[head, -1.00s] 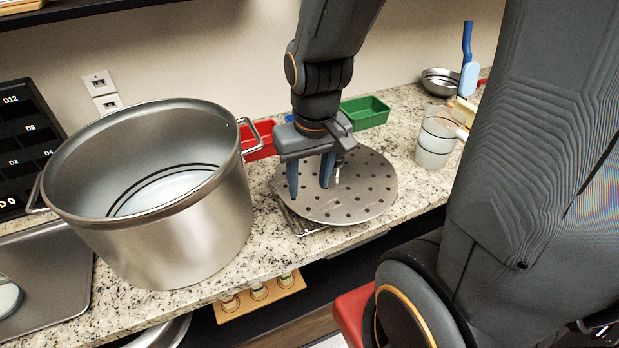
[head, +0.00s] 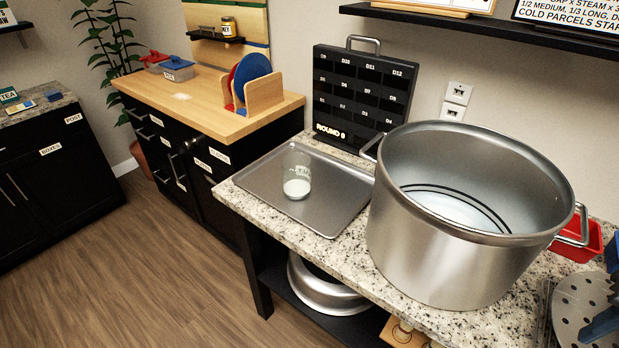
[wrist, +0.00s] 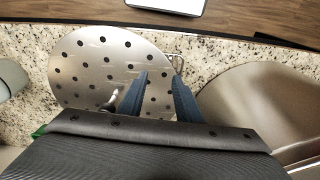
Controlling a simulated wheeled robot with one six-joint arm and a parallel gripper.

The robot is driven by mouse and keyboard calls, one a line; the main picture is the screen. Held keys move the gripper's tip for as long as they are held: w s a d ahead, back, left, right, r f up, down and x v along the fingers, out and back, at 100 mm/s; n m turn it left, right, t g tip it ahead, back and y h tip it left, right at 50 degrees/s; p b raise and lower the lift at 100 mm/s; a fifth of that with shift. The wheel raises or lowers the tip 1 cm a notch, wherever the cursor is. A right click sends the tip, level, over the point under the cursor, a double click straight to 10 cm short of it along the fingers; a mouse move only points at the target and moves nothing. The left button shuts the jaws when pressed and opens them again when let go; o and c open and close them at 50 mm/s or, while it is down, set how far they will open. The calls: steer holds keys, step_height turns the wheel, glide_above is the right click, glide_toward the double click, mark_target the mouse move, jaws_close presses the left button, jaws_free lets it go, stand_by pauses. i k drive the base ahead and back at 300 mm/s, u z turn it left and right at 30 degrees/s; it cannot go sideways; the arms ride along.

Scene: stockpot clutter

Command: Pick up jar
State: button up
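A clear glass jar (head: 297,175) with white contents at its bottom stands upright on a grey metal tray (head: 330,205) in the head view. I cannot tell which one the task names. My gripper (wrist: 160,72) shows in the wrist view with its two blue fingers apart and nothing between them. It is over the perforated metal disc (wrist: 95,68), well to the right of the tray. Only part of it shows at the head view's right edge.
A large stockpot (head: 440,258) stands between the tray and my gripper. A black slotted rack (head: 365,98) stands behind the tray. A red bin (head: 580,243) is right of the pot. The wooden counter (head: 200,95) holds plates in a holder. The tray's front is clear.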

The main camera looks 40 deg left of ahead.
mark_target(295, 168)
steer(key=k, duration=0.95)
steer(key=z, duration=0.95)
steer(key=i, duration=0.9)
steer(key=u, duration=3)
steer(key=i, duration=0.5)
steer(key=z, duration=0.1)
